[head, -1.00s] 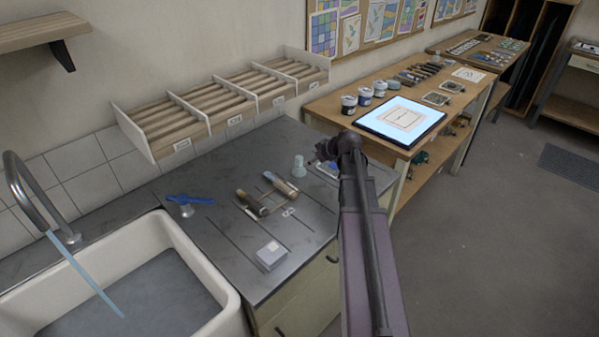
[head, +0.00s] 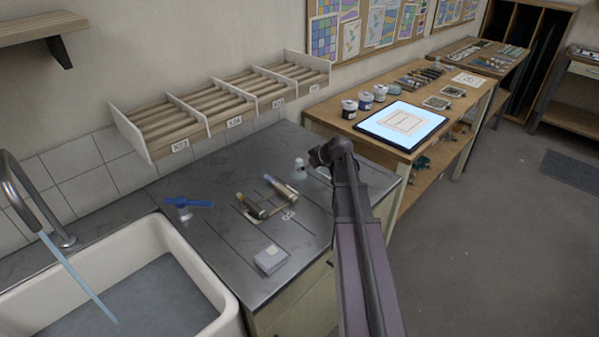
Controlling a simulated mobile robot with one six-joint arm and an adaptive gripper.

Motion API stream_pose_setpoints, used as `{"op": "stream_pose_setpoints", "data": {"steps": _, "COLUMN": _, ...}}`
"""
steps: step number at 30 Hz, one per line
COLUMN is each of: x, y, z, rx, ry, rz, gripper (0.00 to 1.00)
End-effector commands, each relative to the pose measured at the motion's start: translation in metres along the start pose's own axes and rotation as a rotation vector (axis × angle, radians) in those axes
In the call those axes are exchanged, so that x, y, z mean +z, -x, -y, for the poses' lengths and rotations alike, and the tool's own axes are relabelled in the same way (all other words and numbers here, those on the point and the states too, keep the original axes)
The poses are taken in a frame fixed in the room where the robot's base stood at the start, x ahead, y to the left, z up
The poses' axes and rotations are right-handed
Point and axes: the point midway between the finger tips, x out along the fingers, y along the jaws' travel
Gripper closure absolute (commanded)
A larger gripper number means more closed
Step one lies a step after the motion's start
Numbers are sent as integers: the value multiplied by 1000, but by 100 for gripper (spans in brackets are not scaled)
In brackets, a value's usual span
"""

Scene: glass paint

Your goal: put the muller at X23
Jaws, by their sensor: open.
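A small pale, glassy knobbed piece, which looks like the muller (head: 299,169), stands upright on the dark counter near its back right. My gripper (head: 315,161) is just right of it in the picture, open and partly hidden by my own wrist. I cannot tell whether the fingers touch the piece. The slotted wooden rack behind the counter has small labels; the leftmost, X23 (head: 180,145), is on the front of its left bay. That bay (head: 158,122) shows only wooden slats.
A white sink (head: 190,262) is at left. A wooden table with jars and a lit panel (head: 402,126) is at right.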

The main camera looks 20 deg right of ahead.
Motion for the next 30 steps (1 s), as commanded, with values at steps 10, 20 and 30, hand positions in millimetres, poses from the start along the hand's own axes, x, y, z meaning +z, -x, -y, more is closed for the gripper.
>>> {"op": "stream_pose_setpoints", "data": {"steps": 10, "x": 1, "y": -36, "z": -1, "rx": 0, "ry": 1, "rz": 0, "gripper": 26}}
{"op": "stream_pose_setpoints", "data": {"steps": 20, "x": -1, "y": -47, "z": -1, "rx": 0, "ry": 0, "rz": 0, "gripper": 26}}
{"op": "stream_pose_setpoints", "data": {"steps": 30, "x": -1, "y": -46, "z": -1, "rx": 0, "ry": 0, "rz": 0, "gripper": 26}}
